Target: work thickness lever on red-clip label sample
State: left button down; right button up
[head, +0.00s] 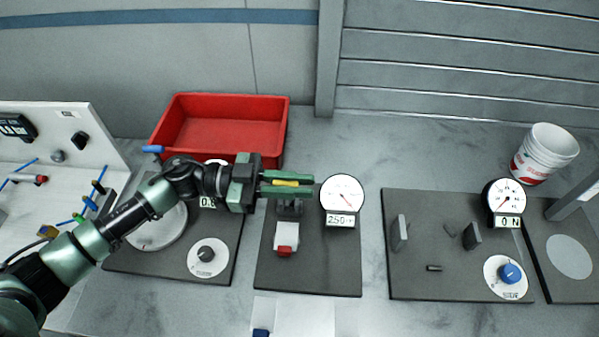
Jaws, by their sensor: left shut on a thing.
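The red-clip label sample (286,236) is a small white piece with a red clip (285,251) at its near end. It lies on the middle dark plate (310,278), with its far end at a dark block (289,208) of the thickness gauge. A round dial (342,194) with a display reading about 250 stands right of it. My left gripper (308,184) is above the far part of this plate, its green fingers shut on a yellow bar (286,183), apparently the lever handle. The gripper hides the gauge's top. My right gripper is out of view.
A red bin (224,103) stands behind my left arm. A plate with a round pan and knob (206,254) is at left. Another plate (455,278) with a dial and blue knob is at right. White sheets (293,315) lie in front. A bucket (545,152) stands at back right.

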pick_arm(q)
jog(key=shift+s+f+m, duration=0.3)
jog(key=shift+s+m, duration=0.1)
jog(key=shift+s, duration=0.25)
jog(key=shift+s+f+m, duration=0.35)
jog(key=shift+s+m, duration=0.05)
jog(key=shift+s, duration=0.2)
jog(key=shift+s+f+m, duration=0.3)
jog(key=shift+s+m, duration=0.1)
jog(key=shift+s, duration=0.25)
jog(key=c, duration=1.4)
grip_release()
jog(key=shift+o, duration=0.2)
